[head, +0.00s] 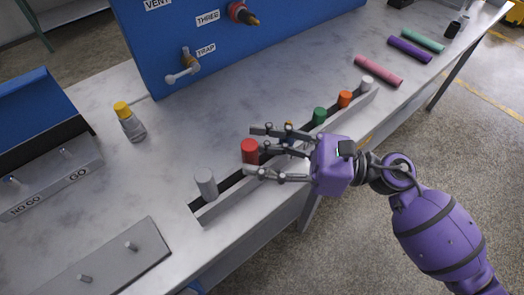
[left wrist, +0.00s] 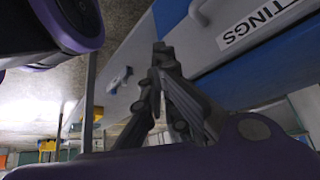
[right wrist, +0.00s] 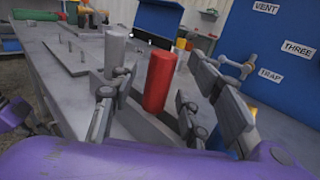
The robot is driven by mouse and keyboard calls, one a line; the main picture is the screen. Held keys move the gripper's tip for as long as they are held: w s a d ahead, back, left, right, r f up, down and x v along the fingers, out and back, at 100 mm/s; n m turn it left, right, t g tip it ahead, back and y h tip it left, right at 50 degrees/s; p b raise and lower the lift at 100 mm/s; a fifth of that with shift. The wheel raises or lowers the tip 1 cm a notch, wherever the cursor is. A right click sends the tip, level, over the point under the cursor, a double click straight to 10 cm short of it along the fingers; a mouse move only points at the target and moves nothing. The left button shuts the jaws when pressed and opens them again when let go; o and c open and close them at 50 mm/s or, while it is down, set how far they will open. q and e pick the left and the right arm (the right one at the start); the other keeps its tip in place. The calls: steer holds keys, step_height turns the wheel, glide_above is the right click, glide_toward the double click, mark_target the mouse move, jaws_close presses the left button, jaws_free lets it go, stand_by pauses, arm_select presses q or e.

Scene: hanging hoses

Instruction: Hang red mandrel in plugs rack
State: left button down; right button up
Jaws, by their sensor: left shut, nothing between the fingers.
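The red mandrel (head: 250,151) stands upright in a long low grey rack (head: 222,207) near the table's front edge. My right gripper (head: 263,152) reaches in from the right with its fingers spread. In the right wrist view the red mandrel (right wrist: 159,81) stands between the open fingers, with visible space on either side. I see no label reading plugs. My left gripper (left wrist: 159,58) shows only in the left wrist view. Its fingertips are together and empty, near a blue panel with a sign ending in "TTINGS" (left wrist: 262,25).
The rack also holds a grey mandrel (head: 206,184), a green one (head: 319,115), an orange one (head: 345,99) and a white one (head: 366,83). A blue board (head: 215,50) stands behind. A yellow-capped bottle (head: 130,122) and a NO GO/GO block (head: 48,186) are at left.

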steer(key=shift+d, duration=0.1)
steer(key=shift+s+d+f, duration=0.1)
steer(key=shift+d, duration=0.15)
steer(key=v, duration=1.1)
steer(key=shift+d, duration=0.15)
steer(key=shift+s, duration=0.1)
